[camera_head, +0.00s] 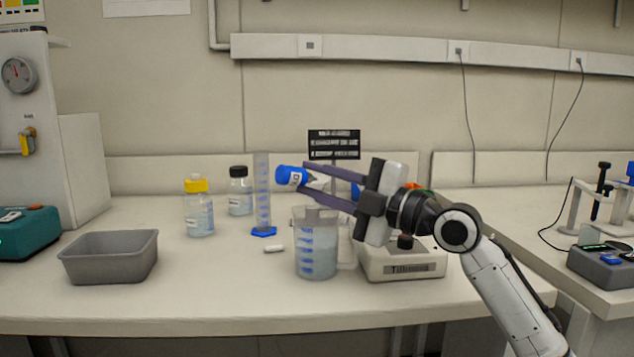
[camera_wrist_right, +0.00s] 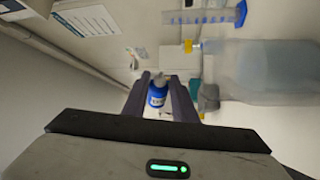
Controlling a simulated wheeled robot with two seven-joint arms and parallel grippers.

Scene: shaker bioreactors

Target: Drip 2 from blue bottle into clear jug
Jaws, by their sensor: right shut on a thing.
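The blue bottle (camera_head: 287,176) is small, with a white label, and lies tilted on its side between the fingers of my right gripper (camera_head: 309,185). Its narrow pale tip appears to point right and slightly down in the head view. It is held in the air above the clear jug (camera_head: 318,262), apart from the rim. The jug stands upright on the bench, with blue markings and its handle on the right. In the right wrist view the blue bottle (camera_wrist_right: 157,96) sits between the finger ends of the right gripper (camera_wrist_right: 160,88). No drop is visible. My left gripper is not in view.
A balance (camera_head: 403,264) stands right of the jug, beneath my right arm. A measuring cylinder (camera_head: 262,195), a yellow-capped bottle (camera_head: 200,215) and a black-capped bottle (camera_head: 240,195) stand to the left. A grey tub (camera_head: 108,268) is further left. A small white piece (camera_head: 274,249) lies near the jug.

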